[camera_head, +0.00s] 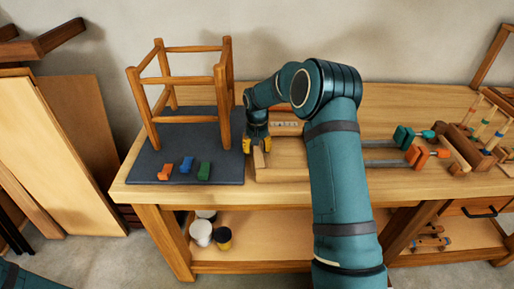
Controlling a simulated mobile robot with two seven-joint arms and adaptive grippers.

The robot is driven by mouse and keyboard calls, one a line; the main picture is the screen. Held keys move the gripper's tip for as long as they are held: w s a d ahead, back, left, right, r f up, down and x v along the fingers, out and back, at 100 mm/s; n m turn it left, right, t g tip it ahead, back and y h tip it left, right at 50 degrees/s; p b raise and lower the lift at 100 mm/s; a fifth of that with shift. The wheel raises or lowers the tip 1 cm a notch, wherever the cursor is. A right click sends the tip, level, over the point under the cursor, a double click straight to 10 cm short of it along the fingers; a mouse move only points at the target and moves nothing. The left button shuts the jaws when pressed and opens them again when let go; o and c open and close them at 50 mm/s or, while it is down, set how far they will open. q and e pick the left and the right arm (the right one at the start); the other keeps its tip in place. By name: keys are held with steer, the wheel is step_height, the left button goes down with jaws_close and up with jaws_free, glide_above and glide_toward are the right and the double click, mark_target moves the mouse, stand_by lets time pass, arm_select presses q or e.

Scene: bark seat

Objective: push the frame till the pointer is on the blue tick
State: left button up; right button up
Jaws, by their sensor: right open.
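A wooden frame of four legs and rails (222,95) stands upright on a dark grey mat (150,140) at the left of the workbench. My right gripper (257,145) is open, with yellow fingertips pointing down, just right of the mat's edge. A small upright wooden piece (259,159) is by the fingertips; I cannot tell if they touch it. A light board with small marks (286,124) lies right of the gripper, partly hidden by my right arm. The pointer and the blue tick are too small or hidden to make out. My left gripper is out of view.
Orange, blue and green pieces (186,165) lie on the mat's front. Clamps with orange and teal parts (415,155) lie on the bench right of my arm, near a wooden rack (475,145) of tools. Jars (201,232) stand on the lower shelf.

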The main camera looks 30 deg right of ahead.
jaws_close()
steer(key=shift+s+d+m, duration=0.3)
steer(key=shift+d+m, duration=0.15)
steer(key=shift+m, duration=0.15)
jaws_free()
step_height(320, 180, up, 12)
steer(key=shift+f, duration=0.1)
stand_by(0.6)
